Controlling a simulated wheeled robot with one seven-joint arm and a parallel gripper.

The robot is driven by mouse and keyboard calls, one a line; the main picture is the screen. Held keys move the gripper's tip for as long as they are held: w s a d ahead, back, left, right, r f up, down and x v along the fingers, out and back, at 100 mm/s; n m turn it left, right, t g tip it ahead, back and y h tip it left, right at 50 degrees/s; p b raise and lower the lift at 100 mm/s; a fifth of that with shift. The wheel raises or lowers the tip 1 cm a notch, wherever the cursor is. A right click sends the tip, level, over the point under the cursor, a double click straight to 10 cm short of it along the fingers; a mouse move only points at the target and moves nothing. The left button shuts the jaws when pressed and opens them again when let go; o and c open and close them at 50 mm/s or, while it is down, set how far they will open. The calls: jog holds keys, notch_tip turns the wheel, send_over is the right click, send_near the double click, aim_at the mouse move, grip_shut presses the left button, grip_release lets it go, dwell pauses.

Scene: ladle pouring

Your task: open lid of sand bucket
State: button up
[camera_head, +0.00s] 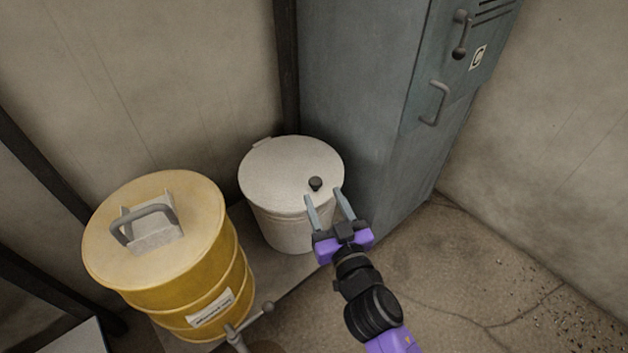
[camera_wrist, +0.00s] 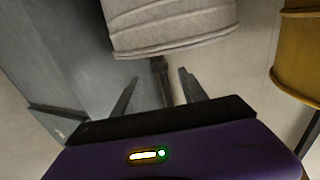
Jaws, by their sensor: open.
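A white bucket (camera_head: 283,222) stands against the cabinet, with a flat pale lid (camera_head: 275,170) closed on it. A small dark knob (camera_head: 315,184) rises near the lid's right front edge. My gripper (camera_head: 323,194) is open and empty at that edge, its two fingers pointing at the knob. In the wrist view, the picture is upside down. The white bucket (camera_wrist: 170,22) hangs at the top there, and the dark knob (camera_wrist: 160,68) shows between the spread fingers of my gripper (camera_wrist: 157,78). I cannot tell whether either finger touches it.
A yellow drum (camera_head: 190,290) with a handled top stands close left of the bucket. A grey-blue cabinet (camera_head: 350,90) with handles rises behind and right. The floor (camera_head: 480,270) at right is open.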

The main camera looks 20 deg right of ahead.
aim_at(318, 185)
jog(key=w, duration=0.6)
jog(key=shift+w+d, duration=0.2)
jog(key=shift+w, duration=0.05)
grip_shut()
dwell(1.2)
